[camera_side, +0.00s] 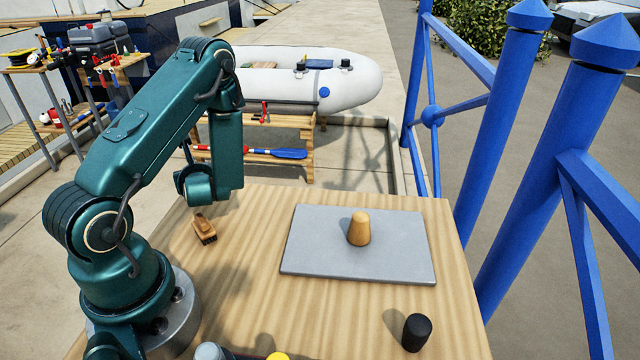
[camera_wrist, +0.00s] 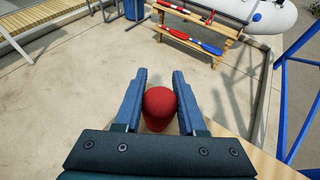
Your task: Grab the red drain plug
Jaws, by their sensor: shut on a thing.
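In the wrist view, the red drain plug (camera_wrist: 160,103) sits between the two blue fingers of my gripper (camera_wrist: 159,76). The fingers are shut on it, one on each side. Its rounded red end shows, and its lower part is partly hidden by the gripper body. The plug is held near the edge of the wooden table. In the side view, the plug and my fingertips are hidden behind my arm, which is raised over the table's back left.
A grey mat (camera_side: 310,255) on the wooden table (camera_side: 250,300) bears a tan wooden plug (camera_side: 359,229). A black plug (camera_side: 416,332) stands at the front right. Blue railings (camera_side: 505,150) stand to the right.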

